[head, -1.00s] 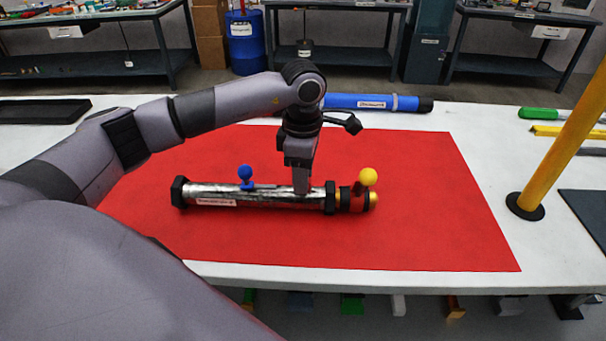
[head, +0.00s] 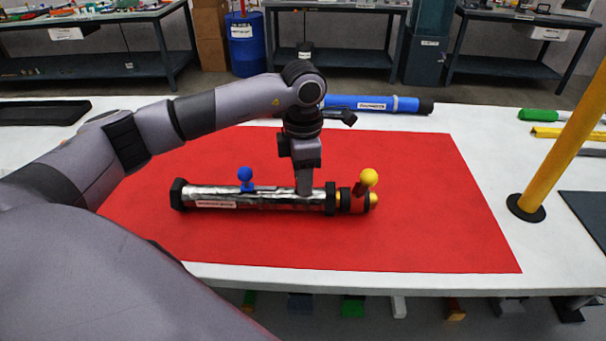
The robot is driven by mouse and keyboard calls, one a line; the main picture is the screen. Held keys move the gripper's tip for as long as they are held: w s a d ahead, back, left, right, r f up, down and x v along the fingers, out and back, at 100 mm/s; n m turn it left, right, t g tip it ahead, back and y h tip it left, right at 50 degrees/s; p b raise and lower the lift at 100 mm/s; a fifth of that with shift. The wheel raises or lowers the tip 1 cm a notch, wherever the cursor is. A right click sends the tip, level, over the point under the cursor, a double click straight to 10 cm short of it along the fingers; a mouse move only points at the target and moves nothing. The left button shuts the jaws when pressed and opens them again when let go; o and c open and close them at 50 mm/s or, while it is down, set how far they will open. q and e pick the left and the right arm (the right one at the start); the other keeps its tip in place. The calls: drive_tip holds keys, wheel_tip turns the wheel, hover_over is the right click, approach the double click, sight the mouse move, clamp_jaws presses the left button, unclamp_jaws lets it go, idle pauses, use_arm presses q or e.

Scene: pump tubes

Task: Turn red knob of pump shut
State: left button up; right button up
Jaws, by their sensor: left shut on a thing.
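The pump (head: 260,196) lies sideways on the red mat (head: 420,240), a silvery tube with black collars. A blue knob (head: 245,174) stands on its left half. A yellow ball knob (head: 369,177) stands on the red fitting (head: 357,203) at its right end. My left gripper (head: 304,189) points down onto the top of the tube, between the blue and yellow knobs. It is shut on a part of the pump that its fingers hide. I cannot make out a red knob; one may be hidden there. My right gripper is not in view.
A blue tube (head: 372,103) lies behind the mat. A yellow post (head: 560,150) on a black base stands at the right. A black tray (head: 40,111) is at the back left. The mat in front of the pump is clear.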

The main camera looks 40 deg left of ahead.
use_arm(q)
drive_tip(key=shift+r, duration=0.1)
drive_tip(key=o, duration=1)
drive_tip(key=shift+o, duration=0.2)
drive_tip(key=shift+r, duration=3.55)
